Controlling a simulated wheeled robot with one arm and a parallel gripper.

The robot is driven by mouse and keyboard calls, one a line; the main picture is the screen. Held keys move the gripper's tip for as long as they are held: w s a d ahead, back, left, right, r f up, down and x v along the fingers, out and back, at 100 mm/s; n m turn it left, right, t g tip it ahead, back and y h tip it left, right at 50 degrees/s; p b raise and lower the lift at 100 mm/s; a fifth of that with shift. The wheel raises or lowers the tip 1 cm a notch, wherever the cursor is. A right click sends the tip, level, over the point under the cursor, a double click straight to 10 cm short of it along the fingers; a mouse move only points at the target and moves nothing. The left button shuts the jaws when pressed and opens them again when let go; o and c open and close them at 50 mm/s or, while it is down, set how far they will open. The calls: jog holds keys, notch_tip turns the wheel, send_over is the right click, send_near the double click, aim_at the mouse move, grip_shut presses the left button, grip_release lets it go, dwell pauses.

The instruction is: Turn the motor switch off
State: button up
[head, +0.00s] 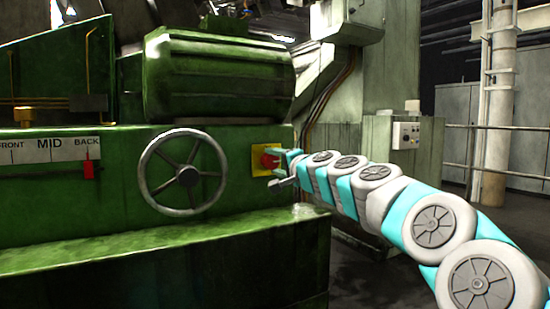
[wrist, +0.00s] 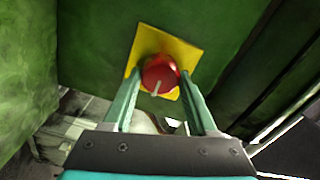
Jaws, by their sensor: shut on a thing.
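The motor switch is a red rotary knob (wrist: 160,73) with a pale pointer line, on a yellow square plate (wrist: 184,50) fixed to the green machine. In the head view the red knob (head: 268,161) and yellow plate (head: 262,149) sit right of the handwheel, partly hidden by my gripper. My gripper (wrist: 160,80) has its two green fingers on either side of the knob, shut on it. In the head view my gripper (head: 276,168) reaches the knob from the right. The pointer line slants down and slightly left in the wrist view.
A large handwheel (head: 183,173) stands out from the green machine (head: 110,200) left of the switch. A scale marked FRONT, MID, BACK (head: 50,149) with a red pointer is at the far left. A grey control box (head: 406,135) is behind my arm. Open floor lies at the right.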

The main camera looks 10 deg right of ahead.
jog(key=shift+m, duration=0.3)
jog(key=o, duration=1.4)
jog(key=shift+c, duration=0.2)
jog(key=v, duration=0.8)
